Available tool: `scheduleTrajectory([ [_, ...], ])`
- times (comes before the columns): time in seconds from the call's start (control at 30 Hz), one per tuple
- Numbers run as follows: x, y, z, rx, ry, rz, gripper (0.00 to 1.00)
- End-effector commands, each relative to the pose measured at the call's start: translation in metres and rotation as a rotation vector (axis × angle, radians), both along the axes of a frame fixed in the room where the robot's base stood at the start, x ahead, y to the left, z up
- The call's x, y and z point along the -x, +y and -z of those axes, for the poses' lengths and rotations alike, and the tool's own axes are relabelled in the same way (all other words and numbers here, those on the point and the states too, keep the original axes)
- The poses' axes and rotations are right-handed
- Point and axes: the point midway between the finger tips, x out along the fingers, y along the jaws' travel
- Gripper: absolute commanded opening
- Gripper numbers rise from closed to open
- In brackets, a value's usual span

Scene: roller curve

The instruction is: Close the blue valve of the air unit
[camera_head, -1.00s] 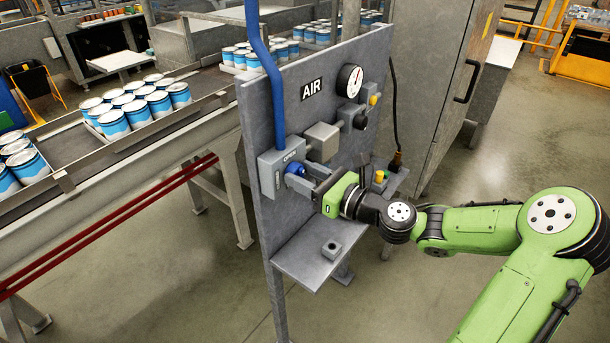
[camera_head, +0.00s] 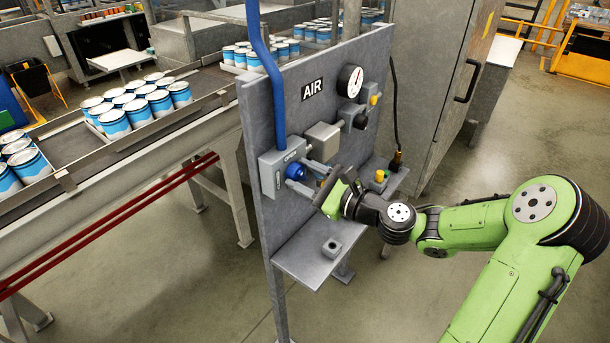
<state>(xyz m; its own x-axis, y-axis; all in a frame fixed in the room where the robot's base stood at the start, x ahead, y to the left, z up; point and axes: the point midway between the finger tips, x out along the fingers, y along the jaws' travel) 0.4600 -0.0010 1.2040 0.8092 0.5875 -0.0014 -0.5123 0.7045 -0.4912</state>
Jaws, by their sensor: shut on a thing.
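The air unit is a grey upright panel (camera_head: 258,135) with an AIR label (camera_head: 312,88). A grey valve box (camera_head: 268,176) marked OPEN sits at its left, under the blue pipe (camera_head: 266,75). The blue valve knob (camera_head: 294,172) sticks out of the box's front. My gripper (camera_head: 305,182) reaches in from the right, with its fingers on either side of the knob and shut on it. The fingers partly cover the knob, so any mark on it is hidden.
A gauge (camera_head: 350,79), a grey block (camera_head: 322,139) and yellow-topped fittings (camera_head: 379,176) sit to the right. A conveyor with cans (camera_head: 145,105) runs behind the panel at left.

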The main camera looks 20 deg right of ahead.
Motion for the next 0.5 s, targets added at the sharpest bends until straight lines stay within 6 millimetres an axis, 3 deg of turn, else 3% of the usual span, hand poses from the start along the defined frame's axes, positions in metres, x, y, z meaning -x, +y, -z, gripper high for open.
scheduleTrajectory([
  [0.5,0.0011,0.0017,0.0039,0.399,-0.29,-0.002,0.15],
])
